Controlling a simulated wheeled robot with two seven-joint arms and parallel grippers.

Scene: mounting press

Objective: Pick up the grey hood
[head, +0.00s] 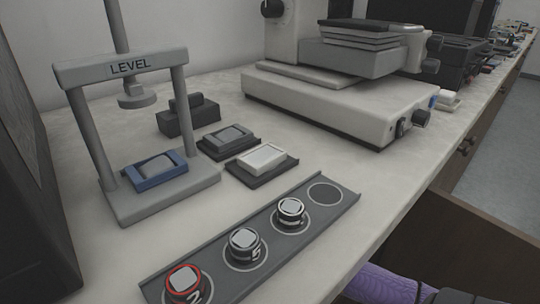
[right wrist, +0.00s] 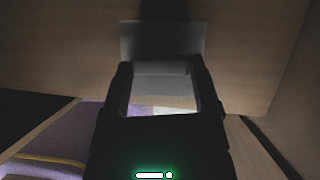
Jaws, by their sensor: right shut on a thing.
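In the right wrist view my right gripper (right wrist: 163,92) is shut on a pale grey, flat-faced thing, which looks to be the grey hood (right wrist: 162,38). It fills the space between the two dark fingers, and its upper part stands out beyond them in front of a brown wooden surface. Its full shape is hidden by the gripper and dim light. My left gripper is not in view.
The bench holds a press stand marked LEVEL (head: 130,66), a grey strip with round pucks (head: 316,227), several small trays (head: 263,158) and a large microscope-like device (head: 340,107). Brown wood (head: 470,236) and a purple thing (head: 385,284) lie below the bench edge.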

